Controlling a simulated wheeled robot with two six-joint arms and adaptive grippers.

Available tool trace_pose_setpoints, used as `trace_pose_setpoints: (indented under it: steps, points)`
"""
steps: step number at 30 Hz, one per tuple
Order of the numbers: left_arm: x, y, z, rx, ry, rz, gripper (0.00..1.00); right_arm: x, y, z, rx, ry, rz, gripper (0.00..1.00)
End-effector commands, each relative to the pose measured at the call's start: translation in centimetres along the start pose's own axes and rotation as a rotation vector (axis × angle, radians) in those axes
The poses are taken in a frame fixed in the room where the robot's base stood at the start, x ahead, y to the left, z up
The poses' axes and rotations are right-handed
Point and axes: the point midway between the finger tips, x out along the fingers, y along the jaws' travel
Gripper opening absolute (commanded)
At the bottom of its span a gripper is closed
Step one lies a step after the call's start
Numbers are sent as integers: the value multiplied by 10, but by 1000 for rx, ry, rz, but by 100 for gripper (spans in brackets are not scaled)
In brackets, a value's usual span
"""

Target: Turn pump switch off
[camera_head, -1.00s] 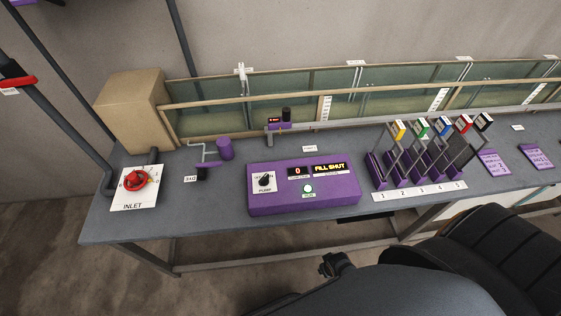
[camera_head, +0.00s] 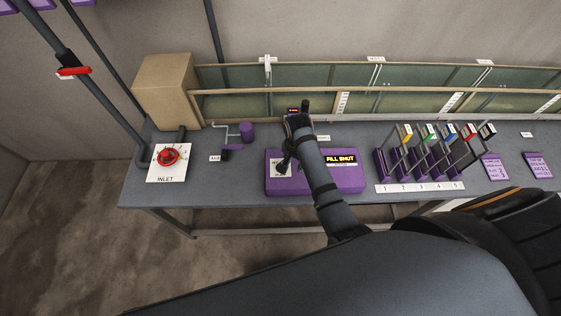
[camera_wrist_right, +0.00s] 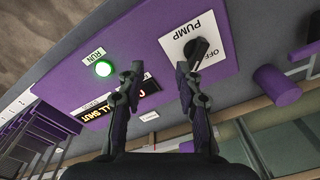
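The pump switch is a black knob (camera_wrist_right: 197,47) on a white plate (camera_wrist_right: 211,27) marked PUMP and OFF, on the purple control box (camera_head: 347,181). In the head view, my right gripper (camera_head: 283,166) reaches down over the plate and hides most of the knob. In the right wrist view, my right gripper (camera_wrist_right: 158,72) is open with nothing between its fingertips. One fingertip is close beside the knob; I cannot tell whether it touches. The box display (camera_head: 341,159) reads FILL SHUT. My left gripper is out of view.
A red inlet valve (camera_head: 168,156) is at the bench's left end, with a purple cylinder (camera_head: 246,133) right of it. Numbered gate levers (camera_head: 430,157) stand right of the box. A long glass flume (camera_head: 320,100) runs along the back.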

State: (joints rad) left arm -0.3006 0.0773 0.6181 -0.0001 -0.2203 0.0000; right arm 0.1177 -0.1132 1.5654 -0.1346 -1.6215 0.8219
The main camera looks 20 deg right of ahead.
Motion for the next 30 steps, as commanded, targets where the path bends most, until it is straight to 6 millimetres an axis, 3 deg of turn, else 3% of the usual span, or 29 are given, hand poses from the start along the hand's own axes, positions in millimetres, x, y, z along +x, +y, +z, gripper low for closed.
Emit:
trace_pose_setpoints:
  steps: [1, 4, 11, 17, 30]
  points:
    - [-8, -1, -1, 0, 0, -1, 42, -20, -23, -3, 71, -19, 3, 35]
    - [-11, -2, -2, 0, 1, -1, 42, -40, -46, -4, 182, -45, 26, 35]
    - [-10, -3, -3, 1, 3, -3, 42, -47, -56, -4, 240, -55, 40, 35]
    - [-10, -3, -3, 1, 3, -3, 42, -32, -55, -3, 238, -56, 41, 35]
    - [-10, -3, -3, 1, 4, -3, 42, 30, -53, 1, 237, -55, 40, 35]
